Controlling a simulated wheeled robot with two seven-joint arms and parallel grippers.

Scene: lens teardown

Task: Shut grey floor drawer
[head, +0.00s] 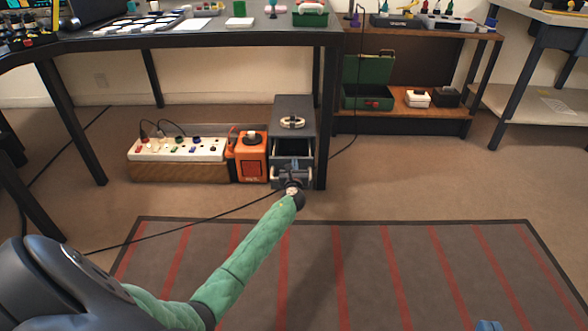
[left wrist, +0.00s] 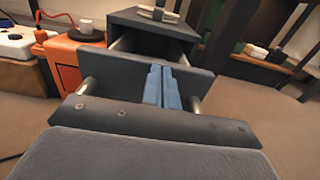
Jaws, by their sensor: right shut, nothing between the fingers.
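The grey floor drawer's cabinet (head: 294,108) stands on the floor under the table. Its drawer is pulled part way out, with the front panel (left wrist: 110,85) towards me and a dark open gap behind it. My left gripper (head: 293,168) is at the drawer front. In the left wrist view its blue fingers (left wrist: 162,87) are together, with their tips against or just before the panel, between two pale handle posts. I cannot tell whether they touch. Only a blue bit of my right gripper (head: 488,326) shows at the bottom edge; it is shut and empty.
An orange box (head: 248,155) stands close to the left of the drawer, beside a white power strip (head: 178,150). A black table leg (head: 325,120) stands close to the right. A striped rug (head: 400,265) lies on the open floor in front.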

